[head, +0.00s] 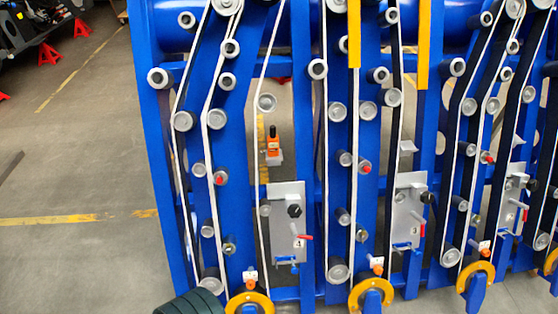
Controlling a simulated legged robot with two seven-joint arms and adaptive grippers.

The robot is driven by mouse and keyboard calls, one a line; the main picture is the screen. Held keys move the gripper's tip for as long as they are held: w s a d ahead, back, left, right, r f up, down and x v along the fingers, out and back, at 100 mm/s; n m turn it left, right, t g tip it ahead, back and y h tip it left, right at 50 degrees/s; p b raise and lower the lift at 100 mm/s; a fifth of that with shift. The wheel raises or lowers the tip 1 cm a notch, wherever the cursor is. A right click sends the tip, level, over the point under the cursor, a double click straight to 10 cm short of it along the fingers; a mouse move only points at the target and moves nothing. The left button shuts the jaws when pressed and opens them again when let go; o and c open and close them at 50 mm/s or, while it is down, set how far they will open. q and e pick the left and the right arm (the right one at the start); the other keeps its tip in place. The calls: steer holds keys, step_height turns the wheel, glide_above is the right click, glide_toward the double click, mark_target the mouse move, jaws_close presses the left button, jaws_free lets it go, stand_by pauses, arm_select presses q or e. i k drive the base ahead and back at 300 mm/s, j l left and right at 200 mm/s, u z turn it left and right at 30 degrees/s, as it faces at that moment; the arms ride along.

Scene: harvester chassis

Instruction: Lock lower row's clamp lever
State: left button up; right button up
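Small orange clamp-like parts with white tabs sit low on the blue chassis, at the left (250,284), middle (377,269) and right (485,251). Each is just above a yellow ring. A larger orange part with a black top (272,145) stands higher, between two blue uprights. Red levers stick out from the grey plates, at the left (303,237), middle (421,229) and right (525,214). I cannot tell which lever is the lower row's clamp lever, or whether any is locked. Neither of my grippers is in view.
The blue chassis (228,180) carries several grey rollers and white belts. Yellow rings (243,297) project near its bottom. A dark ribbed round part (190,303) is cut off at the bottom edge. Grey floor (80,180) is open at left; red stands (48,54) are far back.

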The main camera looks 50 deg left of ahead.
mark_target(304, 237)
steer(key=k+j+u, duration=0.35)
steer(key=u, duration=0.2)
steer(key=i+j+u, duration=0.1)
steer(key=j+u, duration=0.15)
steer(key=i+j+u, duration=0.25)
steer(key=j, duration=0.2)
steer(key=k, duration=0.1)
